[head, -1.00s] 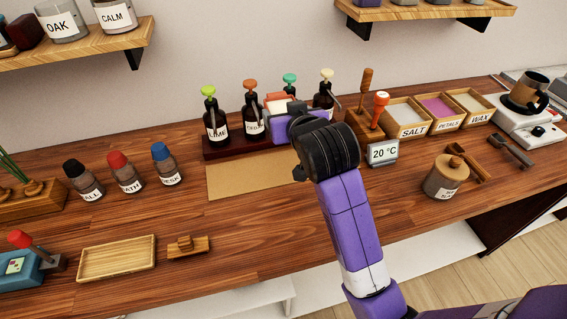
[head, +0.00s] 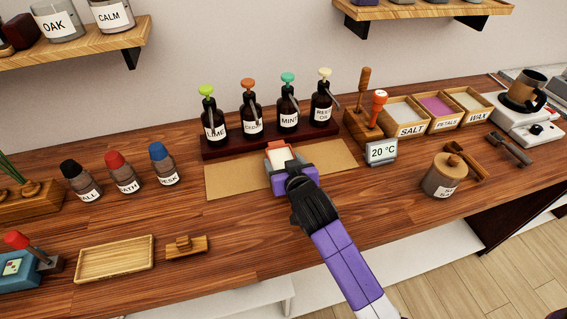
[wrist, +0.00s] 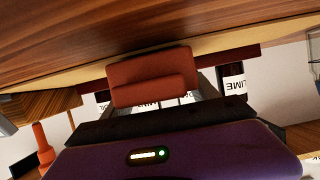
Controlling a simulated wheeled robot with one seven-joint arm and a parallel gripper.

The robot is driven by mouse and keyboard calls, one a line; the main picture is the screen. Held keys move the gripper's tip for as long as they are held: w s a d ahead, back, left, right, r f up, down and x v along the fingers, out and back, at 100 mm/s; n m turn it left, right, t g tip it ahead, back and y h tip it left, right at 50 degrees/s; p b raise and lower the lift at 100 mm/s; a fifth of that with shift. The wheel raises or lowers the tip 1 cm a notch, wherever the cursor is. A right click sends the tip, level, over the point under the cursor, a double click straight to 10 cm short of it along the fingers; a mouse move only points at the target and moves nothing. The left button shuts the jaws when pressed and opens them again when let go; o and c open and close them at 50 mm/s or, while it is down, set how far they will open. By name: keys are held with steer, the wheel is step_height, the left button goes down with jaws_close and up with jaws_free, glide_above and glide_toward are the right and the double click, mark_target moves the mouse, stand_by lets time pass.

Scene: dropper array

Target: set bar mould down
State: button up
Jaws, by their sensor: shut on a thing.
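In the wrist view the red mould (wrist: 150,80) sits between the fingers, close to the mat's edge. I cannot tell whether its underside touches the mat.
Behind the mat, a dark rack (head: 222,150) holds several dropper bottles. A 20 °C display (head: 382,152) stands right of the mat, and dark jars (head: 122,174) stand to its left. Bare wood lies in front. An empty wooden tray (head: 114,259) is front left.

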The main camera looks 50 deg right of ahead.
steer(key=shift+f, duration=0.2)
steer(key=shift+f, duration=0.15)
steer(key=o, duration=1.7)
